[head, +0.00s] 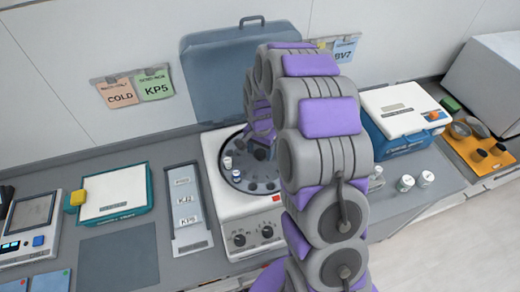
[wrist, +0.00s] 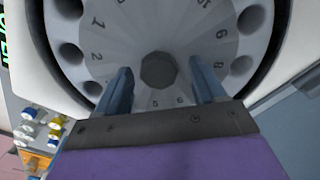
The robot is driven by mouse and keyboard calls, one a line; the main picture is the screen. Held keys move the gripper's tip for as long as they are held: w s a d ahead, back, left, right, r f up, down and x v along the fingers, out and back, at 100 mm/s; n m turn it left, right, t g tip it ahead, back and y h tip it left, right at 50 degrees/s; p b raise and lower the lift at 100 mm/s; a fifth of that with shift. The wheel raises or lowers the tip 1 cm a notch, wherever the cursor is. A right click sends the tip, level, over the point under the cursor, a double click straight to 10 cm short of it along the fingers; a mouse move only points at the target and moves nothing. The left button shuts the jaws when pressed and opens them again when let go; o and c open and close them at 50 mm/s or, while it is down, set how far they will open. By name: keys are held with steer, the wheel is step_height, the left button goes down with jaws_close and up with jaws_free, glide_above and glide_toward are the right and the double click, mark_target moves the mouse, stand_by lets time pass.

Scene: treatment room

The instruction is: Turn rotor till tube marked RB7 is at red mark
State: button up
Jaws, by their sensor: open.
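The centrifuge (head: 212,150) stands mid-counter with its blue-grey lid (head: 215,75) raised behind it. A small red mark (head: 276,198) shows on the casing in front of the rotor. In the wrist view the rotor (wrist: 135,35) shows numbered positions and empty dark holes around a central hub (wrist: 158,70). My gripper (wrist: 160,66) is open, its fingers on either side of the hub; contact cannot be told.
Left of the centrifuge are a tray of labelled cards (head: 175,187) and a teal-edged box (head: 113,193). Right are a blue case (head: 397,110), white-capped jars (head: 405,183) and an orange device (head: 470,153). A dark mat (head: 118,255) lies bare at front left.

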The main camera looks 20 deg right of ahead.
steer(key=shift+r, duration=0.1)
jaws_close()
stand_by(0.6)
